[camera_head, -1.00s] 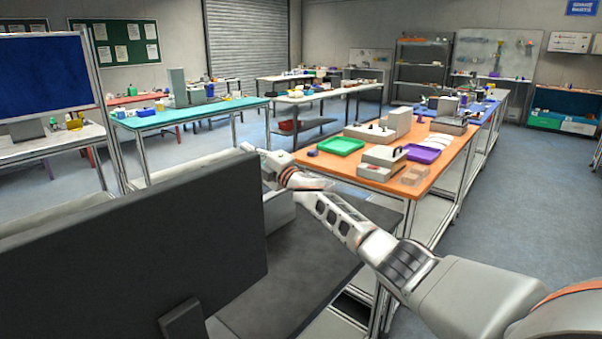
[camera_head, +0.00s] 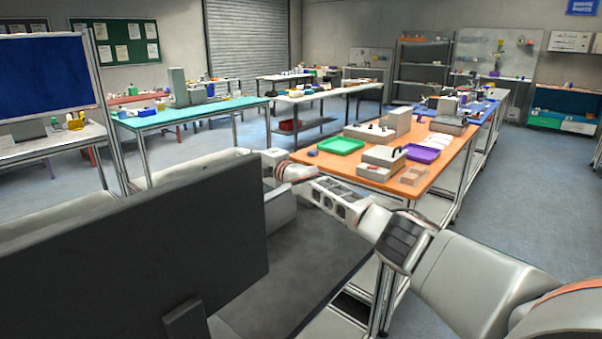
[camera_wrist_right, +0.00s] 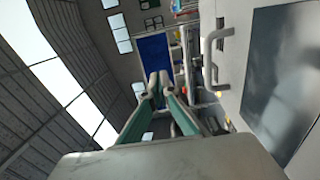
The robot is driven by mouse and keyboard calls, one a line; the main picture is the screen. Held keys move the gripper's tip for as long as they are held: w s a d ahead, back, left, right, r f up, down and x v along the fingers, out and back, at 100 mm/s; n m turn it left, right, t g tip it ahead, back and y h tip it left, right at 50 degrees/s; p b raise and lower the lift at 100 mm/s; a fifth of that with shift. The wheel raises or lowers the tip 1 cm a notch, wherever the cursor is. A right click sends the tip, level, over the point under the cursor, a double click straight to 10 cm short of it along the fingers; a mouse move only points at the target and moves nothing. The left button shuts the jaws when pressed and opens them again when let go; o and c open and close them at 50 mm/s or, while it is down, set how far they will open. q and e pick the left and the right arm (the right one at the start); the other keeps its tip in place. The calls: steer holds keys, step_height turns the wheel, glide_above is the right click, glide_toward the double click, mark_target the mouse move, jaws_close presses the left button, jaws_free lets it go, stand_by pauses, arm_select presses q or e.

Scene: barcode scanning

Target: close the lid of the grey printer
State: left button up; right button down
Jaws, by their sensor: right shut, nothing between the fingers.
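A light grey box, which looks like the grey printer (camera_head: 281,208), stands on the dark bench top, mostly hidden behind the black monitor. My right gripper (camera_head: 270,160) is at the box's upper edge, partly hidden by the monitor. In the right wrist view its two fingers (camera_wrist_right: 160,80) are together and empty. To their right in that view is a pale panel (camera_wrist_right: 237,65) with a dark window (camera_wrist_right: 290,80) and a bar handle (camera_wrist_right: 214,50); it looks like the printer's lid. The fingers appear apart from the handle. I cannot tell the lid's angle. My left gripper is out of view.
The black monitor (camera_head: 130,240) blocks the lower left of the head view. The dark bench top (camera_head: 300,262) is bare right of it. Beyond stands an orange table (camera_head: 412,180) with a green tray (camera_head: 341,146) and a purple tray (camera_head: 421,153).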

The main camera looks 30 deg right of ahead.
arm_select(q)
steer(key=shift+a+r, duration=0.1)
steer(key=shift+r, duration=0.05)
arm_select(e)
steer(key=shift+w+a+f, duration=0.2)
steer(key=shift+w+f, duration=0.2)
steer(key=shift+w+f+g, duration=0.25)
steer(key=shift+w+g, duration=0.05)
steer(key=shift+g, duration=0.3)
steer(key=shift+w+a+f+g+h, duration=0.1)
steer(key=shift+w+f+g+h, duration=0.35)
steer(key=shift+g, duration=0.45)
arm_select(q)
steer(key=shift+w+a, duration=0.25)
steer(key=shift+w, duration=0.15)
arm_select(e)
steer(key=shift+w+a+f, duration=0.1)
steer(key=shift+w+f, duration=0.05)
steer(key=shift+f, duration=0.3)
steer(key=shift+w+a+f, duration=0.1)
steer(key=shift+w+f, duration=0.05)
steer(key=shift+f, duration=0.3)
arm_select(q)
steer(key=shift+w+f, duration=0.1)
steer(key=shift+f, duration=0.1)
arm_select(e)
steer(key=shift+w+f, duration=0.15)
steer(key=shift+f, duration=0.1)
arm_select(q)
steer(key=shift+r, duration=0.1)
